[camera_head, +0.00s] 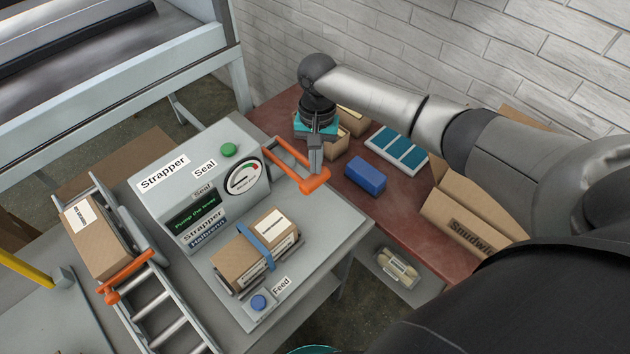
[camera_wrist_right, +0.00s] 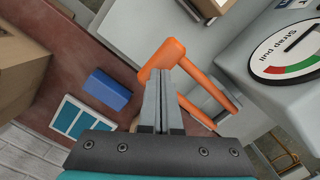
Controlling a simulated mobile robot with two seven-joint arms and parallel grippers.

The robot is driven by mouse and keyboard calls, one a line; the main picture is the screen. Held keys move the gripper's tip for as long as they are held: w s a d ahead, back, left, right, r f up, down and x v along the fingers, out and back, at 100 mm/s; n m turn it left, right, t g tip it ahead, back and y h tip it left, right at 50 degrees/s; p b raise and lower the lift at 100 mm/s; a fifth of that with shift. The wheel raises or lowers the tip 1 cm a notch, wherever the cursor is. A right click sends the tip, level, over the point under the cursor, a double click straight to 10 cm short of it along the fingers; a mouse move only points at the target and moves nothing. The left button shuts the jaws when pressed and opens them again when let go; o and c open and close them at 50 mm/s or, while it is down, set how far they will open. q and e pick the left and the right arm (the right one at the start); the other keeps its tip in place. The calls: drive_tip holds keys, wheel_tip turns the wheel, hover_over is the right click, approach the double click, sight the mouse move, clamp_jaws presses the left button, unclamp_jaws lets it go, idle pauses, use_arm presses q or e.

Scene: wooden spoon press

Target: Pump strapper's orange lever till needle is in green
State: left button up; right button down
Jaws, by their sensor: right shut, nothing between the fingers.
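The strapper (camera_head: 205,150) is a grey machine with a round white dial (camera_head: 243,178) carrying red and green marks. The dial also shows in part in the right wrist view (camera_wrist_right: 290,52), its dark needle visible; I cannot tell surely which zone it reads. A small screen (camera_head: 194,212) reads "Pump the lever". The orange lever (camera_head: 287,158) is a frame with a thick grip bar, sticking out from the machine's right side. My right gripper (camera_head: 316,170) is shut and empty, its fingertips at the grip bar (camera_wrist_right: 162,57); contact is unclear. My left gripper is out of view.
A green button (camera_head: 228,150) sits by the dial. Another carton (camera_head: 92,235) rests on a roller track at left. A blue block (camera_head: 365,176) lies on the red-brown table.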

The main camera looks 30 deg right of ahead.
drive_tip(key=shift+f, duration=0.1)
idle(0.3)
drive_tip(key=shift+f+b, duration=0.75)
drive_tip(key=shift+f, duration=1.5)
drive_tip(key=shift+w+d+r, duration=0.25)
drive_tip(key=shift+w+d, duration=0.2)
drive_tip(key=shift+w, duration=0.15)
drive_tip(key=shift+w+d+r, duration=0.25)
drive_tip(key=shift+w+d, duration=0.15)
drive_tip(key=shift+w, duration=0.2)
wheel_tip(320, 180, up, 15)
drive_tip(key=w+p, duration=0.1)
drive_tip(key=p, duration=0.1)
drive_tip(key=shift+w+d+r, duration=0.15)
drive_tip(key=shift+d, duration=0.3)
